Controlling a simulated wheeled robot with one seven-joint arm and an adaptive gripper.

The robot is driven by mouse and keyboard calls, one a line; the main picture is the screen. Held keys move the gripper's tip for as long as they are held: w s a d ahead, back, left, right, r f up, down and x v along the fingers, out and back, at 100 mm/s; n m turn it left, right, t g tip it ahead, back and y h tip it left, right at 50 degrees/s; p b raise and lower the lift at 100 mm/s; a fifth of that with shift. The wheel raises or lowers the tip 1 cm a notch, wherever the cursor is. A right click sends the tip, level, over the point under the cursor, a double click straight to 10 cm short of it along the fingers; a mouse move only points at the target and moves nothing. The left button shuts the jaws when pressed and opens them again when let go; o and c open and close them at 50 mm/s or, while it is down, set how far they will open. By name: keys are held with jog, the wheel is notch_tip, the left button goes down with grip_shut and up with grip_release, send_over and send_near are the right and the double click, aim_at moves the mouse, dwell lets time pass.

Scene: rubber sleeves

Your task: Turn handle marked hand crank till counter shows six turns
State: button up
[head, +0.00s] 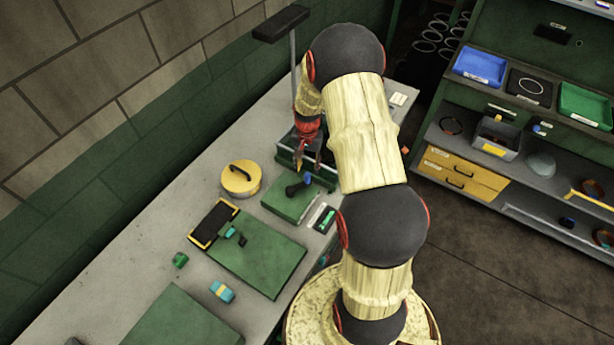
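A dark crank handle (296,188) with a blue knob (307,179) sits on a green block (288,206) on the bench. A small pale-framed piece with a dark and green face (324,219) stands just right of the block; I cannot read any number or label on it. My gripper (308,168) points down over the back of the crank, its fingertips just above the blue knob. The fingers look spread apart with nothing seen between them. Whether they touch the knob is too small to tell.
A yellow round tin (240,179) stands left of the block. A grey-green bin (289,157) is behind my gripper. A green mat (256,259), a dark tray (213,224) and small blocks lie nearer. A lamp-like post (293,65) rises at the back. Shelves (470,165) are at right.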

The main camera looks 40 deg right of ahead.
aim_at(307, 174)
notch_tip(307, 174, down, 7)
jog(key=shift+r+p, duration=0.1)
jog(key=shift+p, duration=0.2)
jog(key=shift+c, duration=0.7)
grip_shut()
